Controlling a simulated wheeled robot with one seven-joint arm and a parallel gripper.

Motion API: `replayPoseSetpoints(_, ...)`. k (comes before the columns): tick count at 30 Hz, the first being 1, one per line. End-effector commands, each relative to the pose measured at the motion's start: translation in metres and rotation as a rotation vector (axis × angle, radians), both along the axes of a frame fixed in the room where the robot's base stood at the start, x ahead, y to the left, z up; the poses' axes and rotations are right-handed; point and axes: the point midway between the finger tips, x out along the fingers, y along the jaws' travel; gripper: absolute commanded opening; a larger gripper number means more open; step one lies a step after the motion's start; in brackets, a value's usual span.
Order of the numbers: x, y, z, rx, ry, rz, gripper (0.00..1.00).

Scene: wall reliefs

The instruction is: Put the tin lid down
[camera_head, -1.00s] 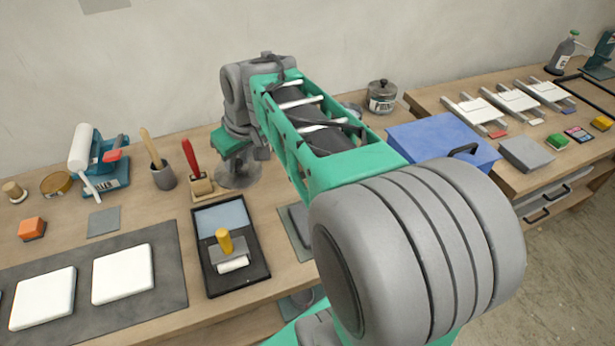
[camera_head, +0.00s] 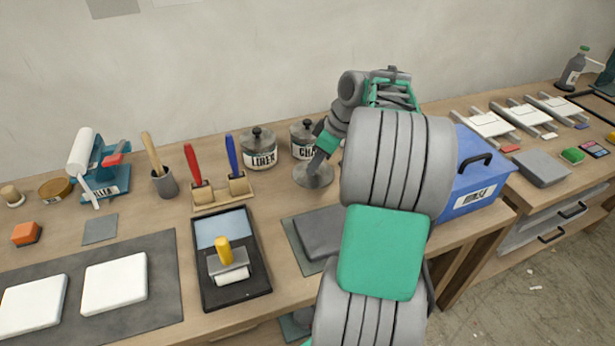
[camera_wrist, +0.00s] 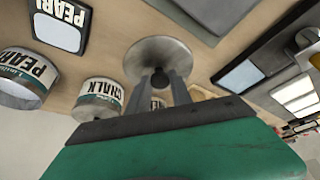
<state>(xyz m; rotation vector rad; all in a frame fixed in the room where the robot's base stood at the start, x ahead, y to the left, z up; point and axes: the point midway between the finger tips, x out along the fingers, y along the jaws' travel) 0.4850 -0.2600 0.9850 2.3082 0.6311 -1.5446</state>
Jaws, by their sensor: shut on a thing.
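The tin lid (camera_head: 311,178) is a round grey disc in front of the CHALK tin (camera_head: 304,140). My gripper (camera_head: 322,154) is shut on it from above. In the wrist view the lid (camera_wrist: 150,58) sits at the ends of my gripper's fingers (camera_wrist: 164,78). I cannot tell whether it touches the bench. The CHALK tin (camera_wrist: 100,98) also shows there. A PEARL tin (camera_wrist: 27,82) beside it looks open at the top; my arm hides it in the head view. The LINEN tin (camera_head: 259,150) has its lid on.
Red and blue-handled brushes (camera_head: 222,190) stand left of the tins. A black roller tray (camera_head: 237,290) and a grey slab (camera_head: 318,234) lie nearer the front. A blue box (camera_head: 468,205) stands to the right of my arm. Some bare bench shows around the lid.

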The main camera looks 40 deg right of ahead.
Motion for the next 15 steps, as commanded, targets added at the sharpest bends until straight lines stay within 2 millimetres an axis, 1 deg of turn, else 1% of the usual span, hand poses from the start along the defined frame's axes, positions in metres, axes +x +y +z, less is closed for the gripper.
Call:
replayPoseSetpoints(1,0.009,0.003,-0.012,0.004,0.002,0.003,0.0)
replayPoseSetpoints(3,0.017,0.003,-0.022,0.001,0.001,0.003,0.0)
replayPoseSetpoints(7,0.027,0.004,-0.032,0.0,0.0,0.0,0.0)
replayPoseSetpoints(9,0.034,0.005,-0.041,0.001,0.0,0.0,0.0)
replayPoseSetpoints(12,0.032,0.005,-0.06,0.002,0.002,-0.001,0.0)
replayPoseSetpoints(15,0.032,0.004,-0.069,-0.001,-0.001,-0.002,0.0)
